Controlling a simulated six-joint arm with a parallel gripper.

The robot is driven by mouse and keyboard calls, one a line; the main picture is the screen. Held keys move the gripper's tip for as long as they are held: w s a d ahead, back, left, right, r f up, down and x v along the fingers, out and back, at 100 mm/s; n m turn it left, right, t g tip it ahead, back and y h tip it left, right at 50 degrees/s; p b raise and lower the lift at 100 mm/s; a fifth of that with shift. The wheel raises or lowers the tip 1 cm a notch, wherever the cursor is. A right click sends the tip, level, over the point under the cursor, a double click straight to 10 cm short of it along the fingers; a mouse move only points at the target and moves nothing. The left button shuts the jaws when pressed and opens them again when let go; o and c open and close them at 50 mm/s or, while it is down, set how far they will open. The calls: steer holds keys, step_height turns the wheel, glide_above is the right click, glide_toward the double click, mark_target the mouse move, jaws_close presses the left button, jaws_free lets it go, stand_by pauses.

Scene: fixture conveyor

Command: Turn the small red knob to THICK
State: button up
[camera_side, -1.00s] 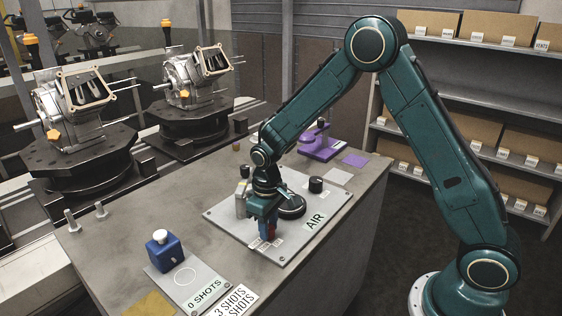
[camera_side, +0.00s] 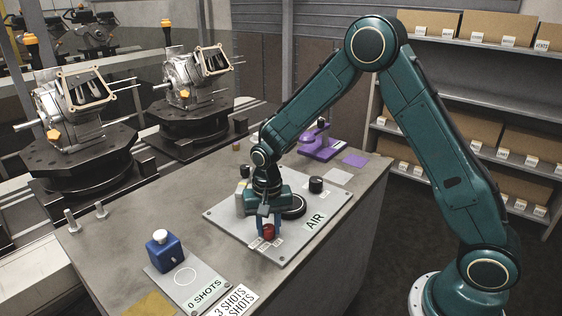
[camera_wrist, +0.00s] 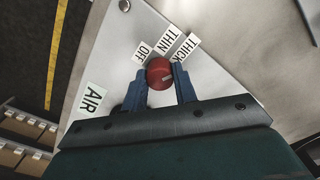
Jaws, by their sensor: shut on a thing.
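The small red knob (camera_side: 269,231) stands on the grey panel plate, at the plate's near side in the side view. In the wrist view the knob (camera_wrist: 158,72) sits between the two blue fingers of my gripper (camera_wrist: 160,75), which is shut on it. A pale mark shows on the knob's right part; which label it points at, I cannot tell for certain. Three labels fan out around the knob: OFF (camera_wrist: 143,52), THIN (camera_wrist: 169,39) and THICK (camera_wrist: 186,46). My gripper (camera_side: 269,227) points down over the knob in the side view.
The plate (camera_side: 297,250) also carries a black knob (camera_side: 316,185) and an AIR label (camera_side: 315,221). A blue block with a white button (camera_side: 158,237) stands at the front left. A purple fixture (camera_side: 320,146) stands at the back. Engines on turntables are at the left.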

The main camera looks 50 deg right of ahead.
mark_target(269, 227)
steer(key=shift+m, duration=0.5)
steer(key=o, duration=1)
steer(key=shift+r, duration=0.1)
step_height(269, 227, up, 14)
steer(key=shift+f, duration=0.15)
stand_by(0.4)
